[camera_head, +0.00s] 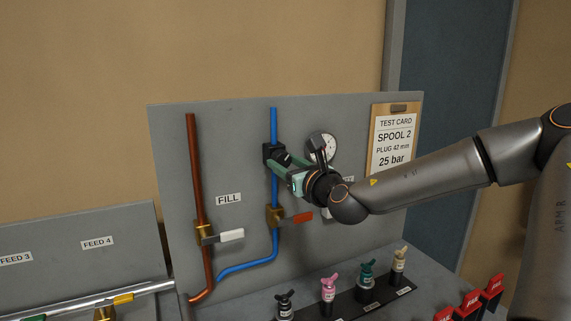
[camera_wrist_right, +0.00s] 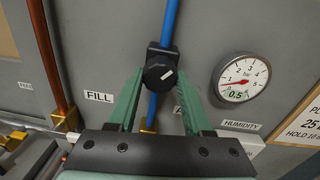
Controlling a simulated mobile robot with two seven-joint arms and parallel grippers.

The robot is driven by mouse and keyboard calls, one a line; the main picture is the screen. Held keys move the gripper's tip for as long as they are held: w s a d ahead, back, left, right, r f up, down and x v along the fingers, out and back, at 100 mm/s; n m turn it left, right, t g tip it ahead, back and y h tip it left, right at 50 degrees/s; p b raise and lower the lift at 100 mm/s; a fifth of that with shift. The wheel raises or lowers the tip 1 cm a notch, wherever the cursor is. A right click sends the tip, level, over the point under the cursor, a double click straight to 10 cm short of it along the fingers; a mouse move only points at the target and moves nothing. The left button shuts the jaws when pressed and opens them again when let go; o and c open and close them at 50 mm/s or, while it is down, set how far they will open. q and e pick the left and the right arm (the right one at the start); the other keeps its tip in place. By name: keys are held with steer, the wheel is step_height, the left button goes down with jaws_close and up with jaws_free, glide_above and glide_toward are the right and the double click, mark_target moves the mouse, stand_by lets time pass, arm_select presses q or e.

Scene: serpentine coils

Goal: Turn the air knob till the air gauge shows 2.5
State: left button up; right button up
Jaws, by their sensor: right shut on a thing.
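The black air knob (camera_wrist_right: 160,72) sits on the blue pipe and has a short white mark on its face. In the head view the knob (camera_head: 270,153) is partly covered by my gripper. My right gripper (camera_wrist_right: 158,80) has its green fingers on either side of the knob, shut on it; it also shows in the head view (camera_head: 281,160). The round white air gauge (camera_wrist_right: 241,78) is to the right, marked in bar, and its readout shows 0.5. In the head view the gauge (camera_head: 330,147) is partly hidden by my wrist. My left gripper is out of view.
A red-handled valve (camera_head: 297,218) is below the knob on the blue pipe (camera_head: 274,190). A white-handled valve (camera_head: 230,236) is on the copper pipe (camera_head: 195,160). A test card (camera_head: 394,145) hangs at right. Several small plugs stand on a black rack (camera_head: 345,310) below.

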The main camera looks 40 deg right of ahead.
jaws_close()
